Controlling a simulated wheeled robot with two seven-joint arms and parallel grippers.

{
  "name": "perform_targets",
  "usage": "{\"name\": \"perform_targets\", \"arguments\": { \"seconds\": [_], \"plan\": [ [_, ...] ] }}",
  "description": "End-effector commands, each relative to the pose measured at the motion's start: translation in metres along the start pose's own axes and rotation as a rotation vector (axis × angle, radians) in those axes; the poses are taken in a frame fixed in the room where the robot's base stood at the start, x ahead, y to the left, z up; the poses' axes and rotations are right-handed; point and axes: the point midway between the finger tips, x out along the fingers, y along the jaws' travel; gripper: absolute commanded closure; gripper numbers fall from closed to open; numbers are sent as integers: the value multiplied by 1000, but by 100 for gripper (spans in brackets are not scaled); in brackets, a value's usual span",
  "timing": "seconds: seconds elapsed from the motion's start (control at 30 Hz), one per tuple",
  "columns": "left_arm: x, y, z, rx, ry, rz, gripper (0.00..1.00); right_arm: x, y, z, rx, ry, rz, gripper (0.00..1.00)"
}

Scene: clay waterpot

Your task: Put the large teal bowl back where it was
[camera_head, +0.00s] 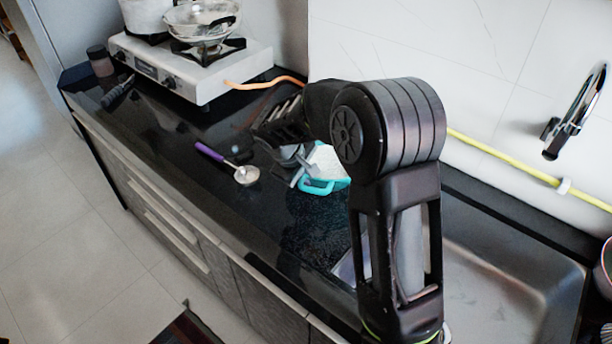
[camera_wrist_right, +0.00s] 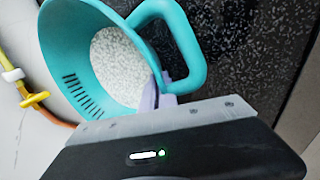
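The large teal bowl (camera_head: 322,186) is on or just above the dark counter, left of the sink, partly hidden by my right arm. In the right wrist view the teal bowl (camera_wrist_right: 62,50) shows its handle, side slots and a speckled white inside. My right gripper (camera_head: 300,168) is at the bowl's handle side. In the wrist view its pale fingers (camera_wrist_right: 160,95) close around the rim beside the handle. Whether the bowl touches the counter is unclear. My left gripper is not in view.
A white gas stove (camera_head: 185,68) with a pan (camera_head: 200,20) and a pot stands at the back left. A purple-handled ladle (camera_head: 225,162) lies left of the bowl. The sink (camera_head: 500,275) and tap (camera_head: 575,110) are at right. The counter's front left is mostly clear.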

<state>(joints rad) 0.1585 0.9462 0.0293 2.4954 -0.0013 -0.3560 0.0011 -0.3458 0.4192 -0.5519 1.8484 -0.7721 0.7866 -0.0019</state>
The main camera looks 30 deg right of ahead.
Motion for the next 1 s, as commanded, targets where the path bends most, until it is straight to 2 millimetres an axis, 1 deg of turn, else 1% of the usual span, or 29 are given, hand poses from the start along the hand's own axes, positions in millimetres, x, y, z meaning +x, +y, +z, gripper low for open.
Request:
{"name": "perform_targets", "arguments": {
  "seconds": [0.1,0.13,0.3,0.4,0.63,0.77,0.87,1.0],
  "plan": [
    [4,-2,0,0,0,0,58,4,-2,0,0,0,0,100],
    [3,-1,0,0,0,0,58,3,-2,0,0,0,0,96],
    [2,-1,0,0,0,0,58,2,-1,0,0,0,0,82],
    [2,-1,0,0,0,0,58,2,-1,0,0,0,0,76],
    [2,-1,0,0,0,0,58,2,-1,0,-1,0,0,76],
    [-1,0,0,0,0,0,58,-3,0,0,-1,1,0,76],
    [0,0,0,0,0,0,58,-14,0,-2,-1,4,0,76],
    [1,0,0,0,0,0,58,-38,0,-2,-1,7,0,76]
  ]
}}
